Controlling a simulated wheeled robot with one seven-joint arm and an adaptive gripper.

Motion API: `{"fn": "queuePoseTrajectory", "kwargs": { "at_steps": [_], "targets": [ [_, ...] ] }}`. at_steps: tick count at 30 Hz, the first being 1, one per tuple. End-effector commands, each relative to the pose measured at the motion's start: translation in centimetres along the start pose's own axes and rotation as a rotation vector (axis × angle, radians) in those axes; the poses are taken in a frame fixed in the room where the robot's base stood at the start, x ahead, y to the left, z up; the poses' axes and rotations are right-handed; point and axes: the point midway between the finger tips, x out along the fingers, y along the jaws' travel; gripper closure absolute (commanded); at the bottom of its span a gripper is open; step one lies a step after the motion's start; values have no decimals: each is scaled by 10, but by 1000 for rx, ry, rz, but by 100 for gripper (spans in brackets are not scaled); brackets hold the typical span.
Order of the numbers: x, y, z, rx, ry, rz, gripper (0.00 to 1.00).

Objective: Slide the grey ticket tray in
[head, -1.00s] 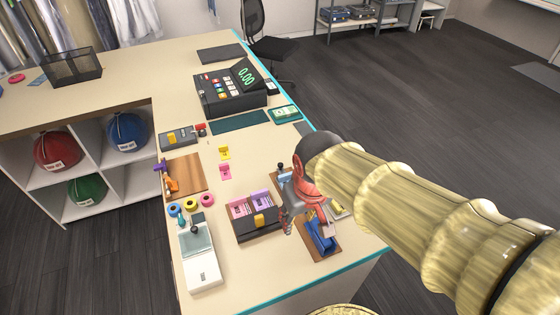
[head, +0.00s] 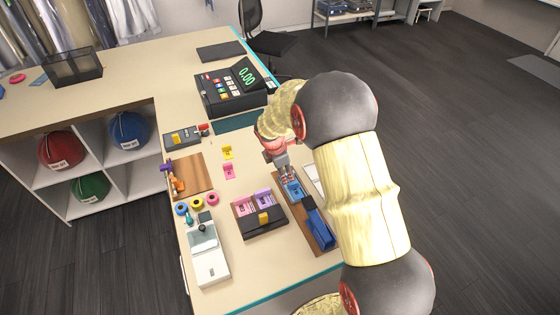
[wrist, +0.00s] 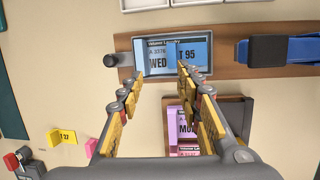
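The grey ticket tray (wrist: 210,56) lies on a long brown board (wrist: 226,66) in the wrist view, with light-blue tickets (wrist: 152,58) in it reading "WED" and "T 95". A dark round knob (wrist: 111,60) stands at the tray's left end. A blue-and-black device (wrist: 285,51) sits on the same board to the right, apart from the tray. In the head view the device (head: 319,229) is nearer me than the tickets (head: 293,190). My gripper (wrist: 160,72) is open and empty, its fingertips over the tray's near edge. I cannot tell whether they touch it.
A dark ticket box (head: 262,222) with pink and purple tickets stands close beside the board. A cash register (head: 231,92) is behind. White trays (wrist: 145,4) lie beyond the board.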

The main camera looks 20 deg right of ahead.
Motion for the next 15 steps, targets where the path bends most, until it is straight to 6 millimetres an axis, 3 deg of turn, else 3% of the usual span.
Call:
{"fn": "queuePoseTrajectory", "kwargs": {
  "at_steps": [2,7,15],
  "targets": [
    [4,22,2,-162,-14,40,65],
    [-9,64,10,-493,-61,128,65],
    [-12,73,10,-783,-91,150,65]
  ]
}}
